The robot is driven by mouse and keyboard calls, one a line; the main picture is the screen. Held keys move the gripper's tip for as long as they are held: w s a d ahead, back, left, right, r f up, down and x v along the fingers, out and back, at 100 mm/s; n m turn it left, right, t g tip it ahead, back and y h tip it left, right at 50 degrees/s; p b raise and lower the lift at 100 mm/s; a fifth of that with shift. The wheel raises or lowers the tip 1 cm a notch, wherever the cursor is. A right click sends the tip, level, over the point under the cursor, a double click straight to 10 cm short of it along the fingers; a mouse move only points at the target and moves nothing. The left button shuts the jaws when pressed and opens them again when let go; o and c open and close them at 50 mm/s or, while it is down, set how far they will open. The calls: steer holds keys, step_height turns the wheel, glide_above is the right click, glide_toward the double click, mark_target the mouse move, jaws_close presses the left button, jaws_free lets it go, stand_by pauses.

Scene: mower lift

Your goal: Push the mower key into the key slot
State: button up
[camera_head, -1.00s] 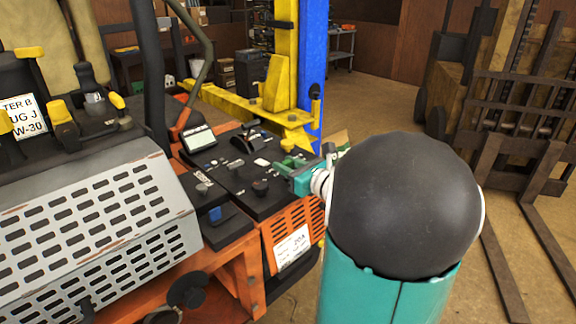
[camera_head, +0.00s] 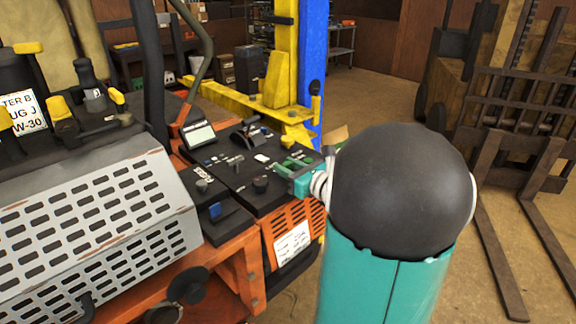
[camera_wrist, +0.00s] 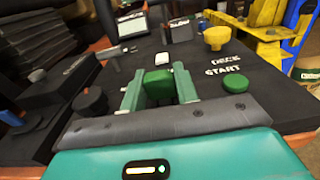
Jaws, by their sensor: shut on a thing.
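My gripper (camera_wrist: 158,86) is low over the black control panel (camera_head: 237,178) of the orange mower. Its two light green fingers are shut on a dark green block (camera_wrist: 158,82), which looks like the head of the mower key. In the body view my gripper (camera_head: 288,167) is at the right side of the panel, and the held piece cannot be made out there. The key's tip and the key slot are hidden or too small to tell. I cannot tell whether the key touches the panel.
A green button (camera_wrist: 235,83) beside "DECK START" and a yellow knob (camera_wrist: 216,38) are right of my fingers. A black knob (camera_wrist: 90,100) is left and a white switch (camera_wrist: 163,58) beyond. A yellow lift arm (camera_head: 235,102) and blue post (camera_head: 312,70) stand behind the panel.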

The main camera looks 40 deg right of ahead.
steer(key=shift+f, duration=0.35)
steer(key=o, duration=1)
steer(key=shift+o, duration=0.2)
steer(key=shift+s, duration=0.1)
steer(key=s, duration=1.3)
steer(key=shift+s+d+r, duration=0.2)
steer(key=shift+s+r, duration=0.1)
steer(key=shift+r, duration=0.05)
steer(key=shift+s, duration=0.1)
